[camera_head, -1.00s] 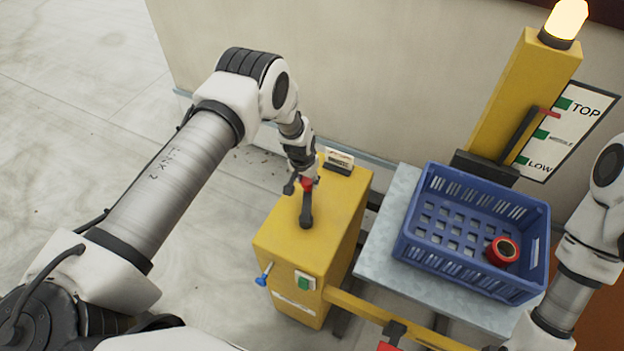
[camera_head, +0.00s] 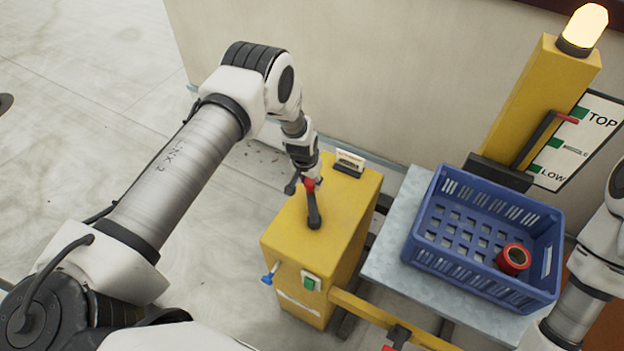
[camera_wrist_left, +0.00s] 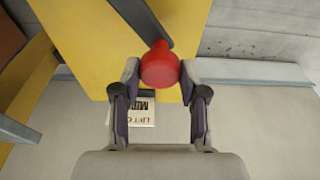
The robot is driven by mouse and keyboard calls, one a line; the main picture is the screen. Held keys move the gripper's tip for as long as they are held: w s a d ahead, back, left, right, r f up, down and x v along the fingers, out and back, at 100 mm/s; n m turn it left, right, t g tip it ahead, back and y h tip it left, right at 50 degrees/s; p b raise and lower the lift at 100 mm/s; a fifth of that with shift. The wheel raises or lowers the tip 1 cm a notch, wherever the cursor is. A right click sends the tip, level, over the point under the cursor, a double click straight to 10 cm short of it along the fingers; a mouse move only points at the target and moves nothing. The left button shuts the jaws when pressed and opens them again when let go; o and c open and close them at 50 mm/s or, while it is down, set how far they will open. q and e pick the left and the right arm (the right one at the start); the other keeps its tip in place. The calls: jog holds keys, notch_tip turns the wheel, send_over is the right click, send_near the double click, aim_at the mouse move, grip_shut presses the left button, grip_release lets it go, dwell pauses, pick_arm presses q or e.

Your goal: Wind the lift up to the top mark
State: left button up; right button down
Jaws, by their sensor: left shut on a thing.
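A yellow winch box (camera_head: 335,215) carries a dark crank arm (camera_head: 313,210) with a red knob (camera_head: 309,184) on top. My left gripper (camera_head: 305,176) is shut on the red knob; in the left wrist view the knob (camera_wrist_left: 160,66) sits at the fingertips. The lift has a yellow mast (camera_head: 535,95) and a grey platform (camera_head: 385,262). A red pointer (camera_head: 567,118) stands just below the green TOP mark (camera_head: 580,112) on the white scale, above the middle mark (camera_head: 554,143). My right gripper is out of view; its arm shows at the right edge.
A blue crate (camera_head: 480,282) holding a red roll (camera_head: 513,259) stands on the platform. A lit lamp (camera_head: 583,28) tops the mast. The box front has a blue-tipped lever (camera_head: 269,274) and a green switch (camera_head: 310,283).

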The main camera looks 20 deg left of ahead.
pick_arm(q)
jog(key=shift+s+a, duration=0.45)
jog(key=shift+a, duration=0.35)
jog(key=o, duration=1.3)
jog(key=shift+a, duration=0.15)
jog(key=shift+c, duration=0.2)
jog(key=shift+s+a+f, duration=0.1)
jog(key=shift+a, duration=0.05)
jog(key=w+p+v, duration=0.1)
jog(key=p+v, duration=0.3)
jog(key=v, duration=0.4)
jog(key=shift+w+d, duration=0.25)
jog(key=shift+w, duration=0.05)
